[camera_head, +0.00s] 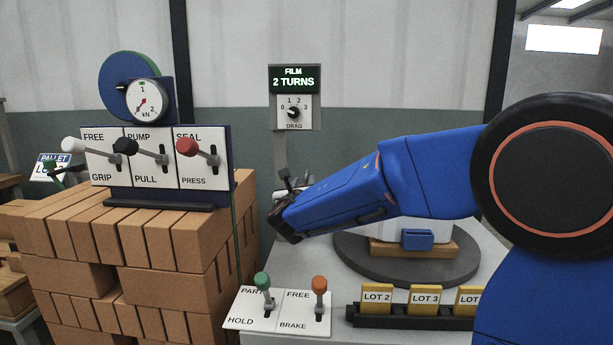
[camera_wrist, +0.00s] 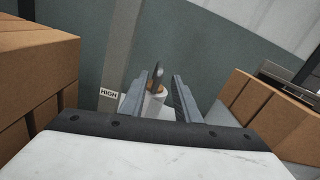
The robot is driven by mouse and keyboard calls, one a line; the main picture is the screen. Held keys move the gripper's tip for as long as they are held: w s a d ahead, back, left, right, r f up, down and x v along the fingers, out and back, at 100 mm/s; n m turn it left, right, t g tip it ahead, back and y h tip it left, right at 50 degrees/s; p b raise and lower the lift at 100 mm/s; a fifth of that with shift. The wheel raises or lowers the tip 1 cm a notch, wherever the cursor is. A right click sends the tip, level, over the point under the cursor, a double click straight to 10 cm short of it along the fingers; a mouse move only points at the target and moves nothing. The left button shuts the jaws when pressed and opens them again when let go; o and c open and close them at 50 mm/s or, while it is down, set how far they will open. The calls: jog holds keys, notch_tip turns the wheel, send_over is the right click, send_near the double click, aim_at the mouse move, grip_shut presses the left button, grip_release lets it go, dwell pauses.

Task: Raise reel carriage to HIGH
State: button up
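The reel carriage, with a white film roll (camera_wrist: 153,105), an orange core and a dark upright grip (camera_wrist: 157,72), shows ahead between the fingers in the wrist view. A HIGH label (camera_wrist: 108,93) is on the grey post (camera_wrist: 121,60) just left of it. My gripper (camera_wrist: 162,77) is open, with gaps between its fingers and the dark grip. In the head view my gripper (camera_head: 285,190) is in front of the post (camera_head: 281,150), below the film display. My arm and gripper hide most of the carriage there.
Brick stacks (camera_head: 185,240) stand left, bearing a lever panel (camera_head: 155,158) and gauge. A film display (camera_head: 294,78) with DRAG dial tops the post. A PART/HOLD and FREE/BRAKE lever plate (camera_head: 278,313), a LOT card rack (camera_head: 385,318) and a dark turntable (camera_head: 350,250) lie nearby.

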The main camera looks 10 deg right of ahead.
aim_at(305, 176)
jog(key=x, duration=0.8)
jog(key=shift+w, duration=0.15)
jog(key=shift+f, duration=0.1)
grip_shut()
